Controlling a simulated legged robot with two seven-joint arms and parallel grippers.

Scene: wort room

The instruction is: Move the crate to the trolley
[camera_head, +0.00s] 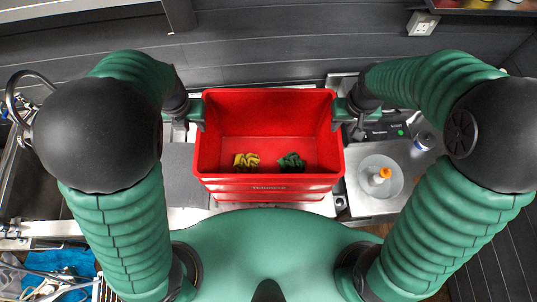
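The red crate (267,183) is upright in the middle of the head view, in front of my body. A crumpled yellow item (246,161) and a dark green item (291,162) lie on its floor. My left gripper (198,114) is at the crate's left side, by the rim. My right gripper (340,111) is at the right side, also by the rim. Their fingers are partly hidden, so I cannot tell whether they are shut on the walls. I cannot tell whether the crate rests on the counter or is held above it. No trolley is recognisable in view.
A light counter (185,217) runs beneath the crate. To the right are a round dish (367,190) with an orange-capped bottle (382,175) and a jar (424,141). A sink (30,185) is at the left. A dark panelled wall (270,45) stands behind.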

